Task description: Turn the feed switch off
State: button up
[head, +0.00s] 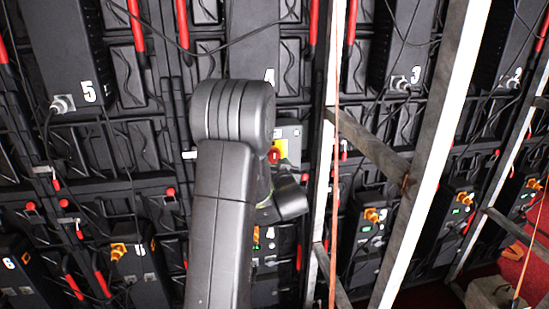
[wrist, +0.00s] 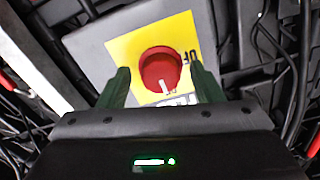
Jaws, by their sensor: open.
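The feed switch is a round red knob (wrist: 160,68) on a yellow plate (wrist: 122,47), fixed to a grey box (wrist: 90,42). A white mark shows on the knob's lower edge, and letters that look like "OF" stand on the plate to its right. In the head view the red knob (head: 273,156) shows just right of my arm. My gripper (wrist: 160,85) is open, with one green finger to the left of the knob and one to the right. I cannot tell whether the fingers touch it. In the head view my arm hides the gripper.
Black panel backs with red handles (head: 135,25) and hanging cables fill the wall. A white upright post (head: 440,150) and a grey brace (head: 370,145) stand right of my arm. Black units with orange plugs (head: 371,215) sit lower down. A red floor shows at lower right.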

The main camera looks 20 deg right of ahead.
jog(key=shift+w, duration=0.45)
jog(key=shift+c, duration=0.2)
jog(key=c, duration=1)
jog(key=shift+o, duration=0.2)
